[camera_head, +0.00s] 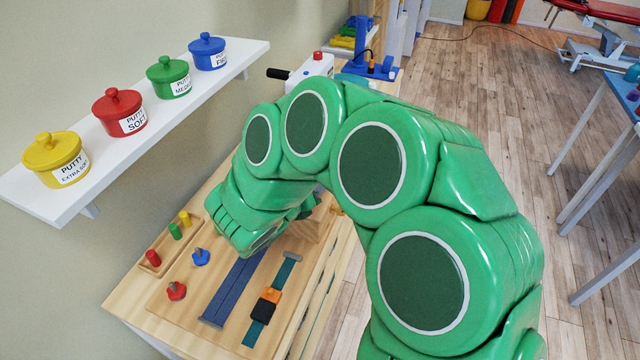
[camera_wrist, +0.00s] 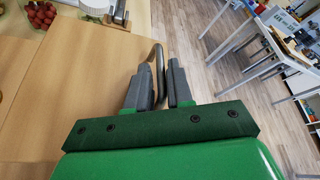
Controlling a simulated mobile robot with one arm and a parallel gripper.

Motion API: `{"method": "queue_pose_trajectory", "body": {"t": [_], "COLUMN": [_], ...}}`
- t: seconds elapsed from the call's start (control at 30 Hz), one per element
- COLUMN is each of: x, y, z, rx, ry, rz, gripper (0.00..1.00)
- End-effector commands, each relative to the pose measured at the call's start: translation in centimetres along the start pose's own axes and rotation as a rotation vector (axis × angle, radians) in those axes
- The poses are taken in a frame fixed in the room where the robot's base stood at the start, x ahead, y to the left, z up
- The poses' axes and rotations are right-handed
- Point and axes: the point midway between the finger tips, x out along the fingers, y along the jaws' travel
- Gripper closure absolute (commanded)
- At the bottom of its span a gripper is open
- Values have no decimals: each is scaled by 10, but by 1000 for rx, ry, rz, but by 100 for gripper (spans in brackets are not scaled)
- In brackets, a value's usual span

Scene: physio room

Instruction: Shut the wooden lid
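A light wooden panel, which looks like the lid (camera_wrist: 95,85), fills the left half of the wrist view. A thin seam runs across it. A bent grey metal handle (camera_wrist: 158,58) stands at its right edge. My gripper (camera_wrist: 160,75) is open, with its two dark fingers apart and the handle showing between or just beyond them. I cannot tell whether they touch it. In the head view my green arm hides my gripper and most of the lid area. A wooden piece (camera_head: 318,222) shows partly beside the arm; I cannot tell whether it belongs to the lid.
A wooden bench (camera_head: 125,308) carries a board with coloured pegs, bolts and straps. A white shelf (camera_head: 40,205) with several putty pots hangs above it. Red fruit-like items (camera_wrist: 40,13) lie at the wrist view's top left. Wooden floor (camera_head: 480,100) is open to the right.

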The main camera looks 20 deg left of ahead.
Motion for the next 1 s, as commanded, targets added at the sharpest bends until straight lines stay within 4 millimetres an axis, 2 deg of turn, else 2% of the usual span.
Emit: {"method": "queue_pose_trajectory", "body": {"t": [0.2, 0.4, 0.6, 1.0], "x": [-29, -46, -53, -54], "y": [1, 0, 0, 0], "z": [0, 0, -1, -1], "rx": [0, -1, -1, -1], "ry": [-1, 0, 1, 1], "rz": [2, 0, -1, -1], "gripper": [79, 79, 79, 79]}}
